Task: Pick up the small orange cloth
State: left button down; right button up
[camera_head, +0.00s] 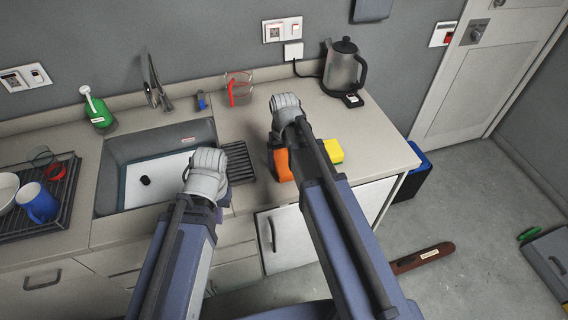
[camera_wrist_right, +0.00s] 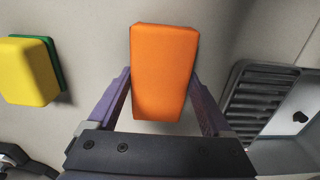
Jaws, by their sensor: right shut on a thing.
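The small orange cloth (camera_wrist_right: 163,65) looks like a thick folded block. In the right wrist view it sits between the two fingers of my right gripper (camera_wrist_right: 160,85), which is shut on it. In the head view the cloth (camera_head: 283,166) is at the counter, right of the sink, partly covered by my right arm. I cannot tell whether it touches the counter. My left arm reaches over the front of the sink. Its gripper (camera_head: 223,194) is mostly hidden behind the arm, and its fingers cannot be made out.
A yellow and green sponge (camera_head: 333,150) lies on the counter just right of the cloth. The sink (camera_head: 112,160) and a dark drain grille (camera_head: 262,163) are to the left. A kettle (camera_head: 345,68) and a measuring cup (camera_head: 238,88) stand behind. The counter ahead is mostly clear.

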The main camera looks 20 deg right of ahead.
aim_at(284, 160)
jog(key=shift+c, duration=0.5)
notch_tip(284, 160, up, 10)
jog(key=p, duration=1)
